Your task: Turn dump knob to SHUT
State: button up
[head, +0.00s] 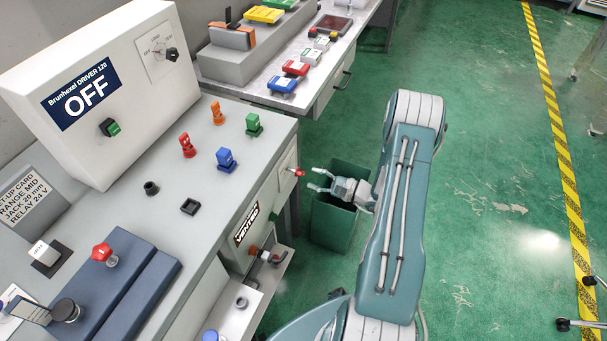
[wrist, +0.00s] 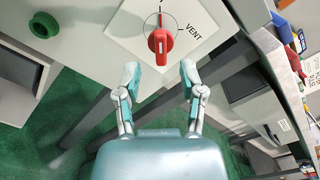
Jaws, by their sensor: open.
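The red knob (wrist: 160,42) sits on a white plate (wrist: 125,25) in the wrist view. Its bar stands roughly upright in the picture, with a pale line on it. The word VENT is printed to its right; no SHUT label is readable. In the head view the red knob (head: 298,172) sticks out from the bench's side face. My gripper (wrist: 160,72) is open and empty. Its fingertips are spread to either side of the knob's lower end, and I cannot tell whether they touch it. In the head view my gripper (head: 318,180) points left at the knob.
A green bin (head: 332,222) stands on the floor below my gripper. The bench (head: 130,215) carries red, orange, blue and green pieces and a machine box (head: 120,90) reading OFF. A second table (head: 265,92) stands behind. The floor to the right is mostly open.

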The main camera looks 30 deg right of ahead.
jog(key=v, duration=0.7)
dwell(0.3)
jog(key=s+a+r+n+g, duration=0.3)
jog(key=a+r+n+g, duration=0.9)
jog(key=a+r, duration=0.55)
jog(key=s+a+r+n+t+h, duration=0.3)
jog(key=s+r+n+h, duration=0.4)
jog(key=s+r+h, duration=0.4)
notch_tip(320, 180, up, 4)
jog(key=shift+s+a+f, duration=0.15)
jog(key=shift+s+a, duration=0.45)
jog(key=shift+s, duration=0.45)
jog(key=shift+a, duration=0.1)
